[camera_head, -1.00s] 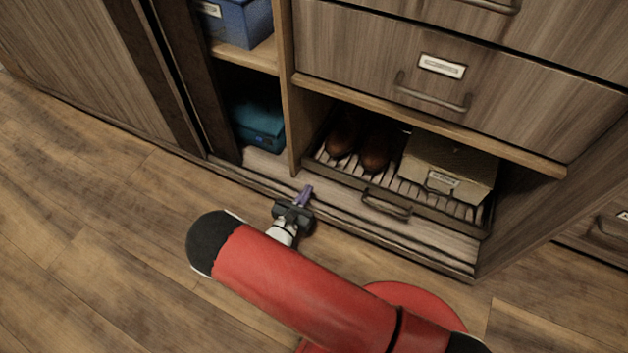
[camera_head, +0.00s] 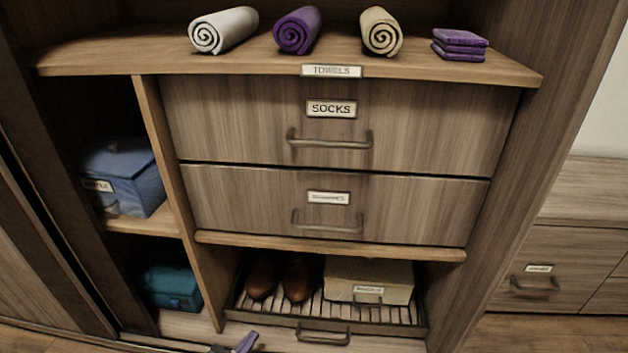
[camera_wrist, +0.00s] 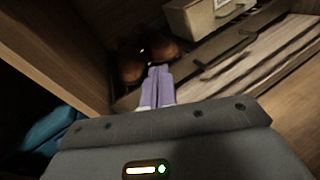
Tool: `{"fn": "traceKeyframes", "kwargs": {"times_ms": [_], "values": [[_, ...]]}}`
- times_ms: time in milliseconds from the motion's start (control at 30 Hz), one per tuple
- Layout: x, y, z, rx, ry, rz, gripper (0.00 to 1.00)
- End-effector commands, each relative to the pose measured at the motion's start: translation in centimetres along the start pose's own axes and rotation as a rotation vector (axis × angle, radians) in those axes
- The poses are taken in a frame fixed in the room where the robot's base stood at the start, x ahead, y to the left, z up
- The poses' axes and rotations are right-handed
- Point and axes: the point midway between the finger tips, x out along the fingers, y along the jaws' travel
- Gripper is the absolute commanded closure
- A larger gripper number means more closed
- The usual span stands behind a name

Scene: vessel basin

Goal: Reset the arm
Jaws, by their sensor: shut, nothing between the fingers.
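My gripper (camera_head: 247,340) shows at the bottom edge of the head view, in front of the low shoe rack. Its purple fingers are together and empty, and most of my arm is out of the picture. In the wrist view the shut fingers (camera_wrist: 160,84) point toward a pair of brown shoes (camera_wrist: 147,62). I see no object held.
The slatted rack (camera_head: 375,315) holds brown shoes (camera_head: 298,278) and a beige box (camera_head: 368,280). Above are two shut drawers (camera_head: 325,205) and a shelf (camera_head: 150,62) with towels. Blue (camera_head: 125,178) and teal (camera_head: 170,287) boxes stand at left.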

Motion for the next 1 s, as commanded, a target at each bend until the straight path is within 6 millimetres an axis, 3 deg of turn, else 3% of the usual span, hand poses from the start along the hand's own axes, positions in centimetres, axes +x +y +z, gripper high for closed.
{"fn": "traceKeyframes", "kwargs": {"times_ms": [33, 200, 433, 667, 1000], "values": [[1.6, -0.6, 2.8, 0.074, 0.023, -0.104, 1.0], [5.4, -4.2, 10.2, 0.305, 0.099, -0.422, 1.0], [7.8, -10.4, 19.0, 0.654, 0.195, -0.796, 1.0], [7.5, -16.5, 26.1, 1.039, 0.276, -1.087, 1.0], [3.7, -23.4, 34.1, 1.676, 0.355, -1.331, 1.0]]}}
